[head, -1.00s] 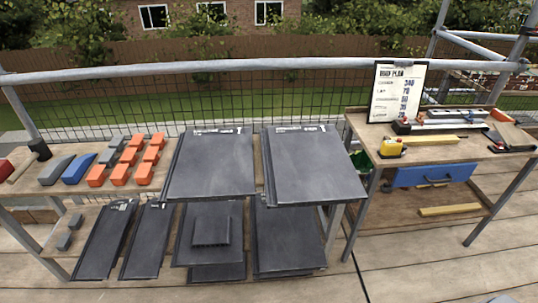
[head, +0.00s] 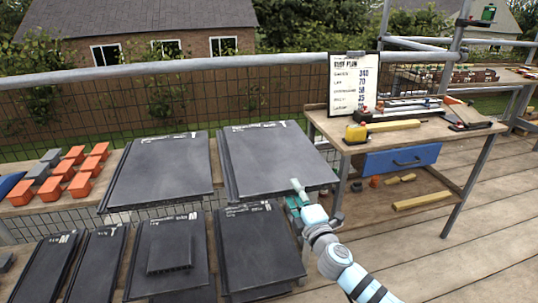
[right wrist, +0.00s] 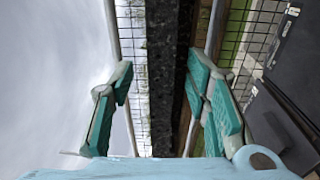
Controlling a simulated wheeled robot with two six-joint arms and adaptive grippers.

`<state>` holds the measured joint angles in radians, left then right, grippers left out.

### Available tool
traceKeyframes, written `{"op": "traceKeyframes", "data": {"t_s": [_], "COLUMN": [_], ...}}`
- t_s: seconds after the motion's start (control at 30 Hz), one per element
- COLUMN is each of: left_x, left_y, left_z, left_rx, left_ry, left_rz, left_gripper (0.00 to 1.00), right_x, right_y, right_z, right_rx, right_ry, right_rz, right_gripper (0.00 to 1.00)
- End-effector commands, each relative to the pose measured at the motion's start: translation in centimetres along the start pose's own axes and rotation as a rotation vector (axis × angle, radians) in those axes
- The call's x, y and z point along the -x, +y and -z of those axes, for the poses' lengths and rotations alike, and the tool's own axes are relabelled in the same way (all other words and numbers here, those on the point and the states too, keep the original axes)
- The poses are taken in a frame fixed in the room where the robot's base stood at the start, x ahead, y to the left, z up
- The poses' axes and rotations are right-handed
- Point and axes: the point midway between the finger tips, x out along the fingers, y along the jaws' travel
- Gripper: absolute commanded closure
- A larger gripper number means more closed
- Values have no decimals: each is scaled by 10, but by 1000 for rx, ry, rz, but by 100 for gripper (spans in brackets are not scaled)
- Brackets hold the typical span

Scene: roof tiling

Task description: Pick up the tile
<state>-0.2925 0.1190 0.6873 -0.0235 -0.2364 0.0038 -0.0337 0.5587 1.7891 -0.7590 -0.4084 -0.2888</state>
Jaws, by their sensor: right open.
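Large dark grey tiles lie on the upper shelf: a right one (head: 275,160) and a left one (head: 160,168). My right gripper (head: 298,196) is at the front edge of the right tile, near its right corner. In the right wrist view the open jaws (right wrist: 165,105) have a dark tile edge (right wrist: 168,60) between their green pads. A gap shows on the left side; the right pads are very close to the tile, and I cannot tell if they touch. My left gripper is not in view.
More dark tiles (head: 262,250) lie on the lower shelf, one with a small square piece (head: 170,253) on top. Orange blocks (head: 84,184) are at left. Open decking lies front right.

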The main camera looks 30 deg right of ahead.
Motion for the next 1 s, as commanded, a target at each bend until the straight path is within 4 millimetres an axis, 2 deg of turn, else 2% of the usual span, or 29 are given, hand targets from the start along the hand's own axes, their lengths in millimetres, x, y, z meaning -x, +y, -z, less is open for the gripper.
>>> {"op": "traceKeyframes", "data": {"t_s": [0.1, 0.2, 0.4, 0.7, 1.0], "left_x": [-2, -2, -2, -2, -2], "left_y": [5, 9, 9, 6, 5], "left_z": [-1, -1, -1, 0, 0], "left_rx": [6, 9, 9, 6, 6], "left_ry": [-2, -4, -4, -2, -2], "left_rz": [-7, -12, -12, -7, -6], "left_gripper": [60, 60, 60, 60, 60], "right_x": [-24, -37, -39, -39, -39], "right_y": [0, 0, -1, -1, 1], "right_z": [1, 1, 2, 2, 2], "right_rx": [-3, -2, -2, -1, -1], "right_ry": [-2, -1, 0, 0, 2], "right_rz": [-2, -1, 1, 1, -3], "right_gripper": [57, 57, 57, 100, 100]}}
